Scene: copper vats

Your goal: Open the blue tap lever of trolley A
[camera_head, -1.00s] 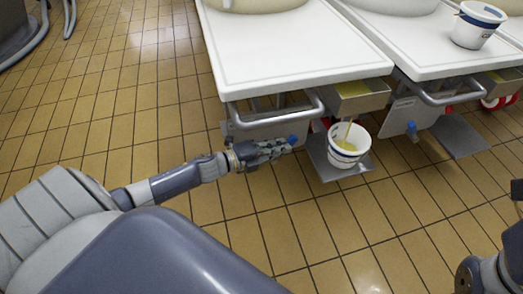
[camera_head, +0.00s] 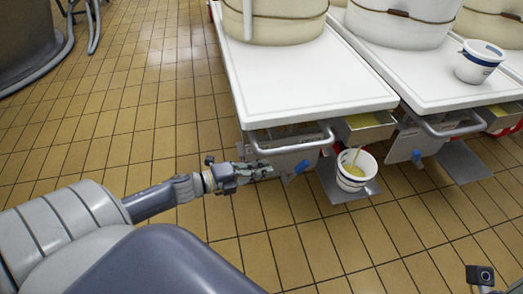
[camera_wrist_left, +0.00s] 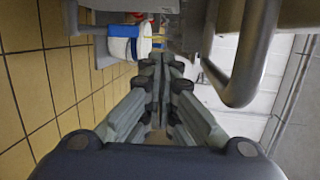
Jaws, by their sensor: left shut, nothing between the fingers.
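The near left trolley (camera_head: 262,122) has a blue tap lever (camera_head: 301,167) under its front edge; I cannot read which trolley is A. The lever slants, with its upper end to the right. My left gripper (camera_head: 270,171) is shut and empty, its fingertips just left of the lever. The left wrist view shows the shut fingers (camera_wrist_left: 158,95); I cannot make out the lever there. Yellow liquid (camera_head: 355,158) runs in a thin stream into a white cup (camera_head: 352,180) with a blue band. The cup also shows in the left wrist view (camera_wrist_left: 125,42). My right gripper's fingers are out of view.
The cup stands on a low metal shelf (camera_head: 334,190). A curved metal handle (camera_head: 290,149) sits above my left gripper and looms right of the fingers in the wrist view (camera_wrist_left: 240,75). A second trolley with a blue lever (camera_head: 417,155) stands right. Tiled floor is open at left.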

